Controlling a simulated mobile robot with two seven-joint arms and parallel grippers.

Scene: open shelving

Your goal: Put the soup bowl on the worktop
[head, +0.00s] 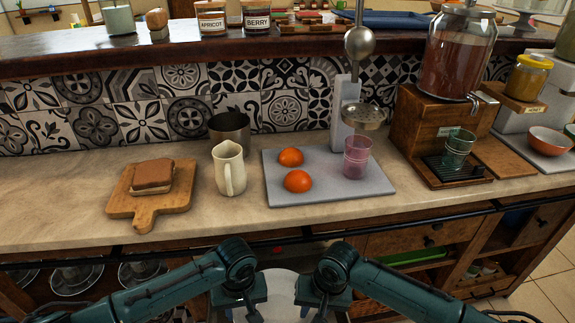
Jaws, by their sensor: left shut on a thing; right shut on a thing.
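A white soup bowl (281,288) is at the bottom centre, in front of the worktop (62,215) and lower than its front edge. My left gripper (247,303) is shut on the bowl's left side. My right gripper (321,303) is shut on its right side. The lower part of the bowl is cut off by the frame, and the grippers cover its sides. The worktop is pale stone, with a bare strip along the front between the cutting board and the grey tray.
On the worktop stand a wooden board (147,207) with a sandwich (152,175), a cream jug (229,168), a dark metal pot (231,128) and a grey tray (369,193) with orange halves and a pink glass (357,157). A drink dispenser (457,55) stands right. Open shelves lie below.

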